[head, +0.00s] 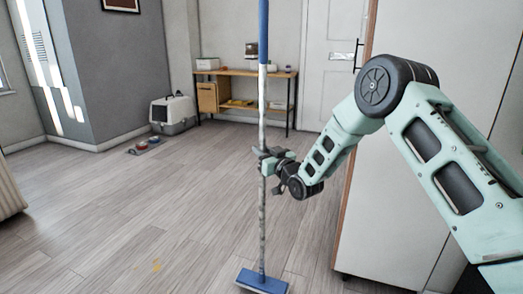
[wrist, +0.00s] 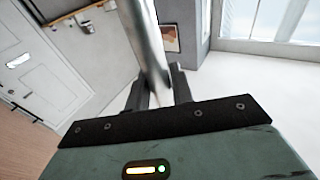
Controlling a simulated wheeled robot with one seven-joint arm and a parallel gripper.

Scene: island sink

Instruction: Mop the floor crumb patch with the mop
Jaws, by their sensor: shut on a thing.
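The mop (head: 262,215) stands upright in the head view, with a blue upper handle, a grey pole and a blue head (head: 262,281) at floor level near the bottom edge. My gripper (head: 263,160) is shut on the pole about midway up the visible length. In the wrist view the pole (wrist: 147,45) runs up between the two fingers of my gripper (wrist: 160,85). The crumb patch (head: 155,265) shows as small yellowish specks on the floor, to the left of the mop head and apart from it.
A tall white cabinet (head: 410,170) stands close on the right behind my arm. A wooden desk (head: 245,75), a pet carrier (head: 172,113) and small bowls (head: 144,146) are at the back. The wooden floor (head: 110,205) left of the mop is clear.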

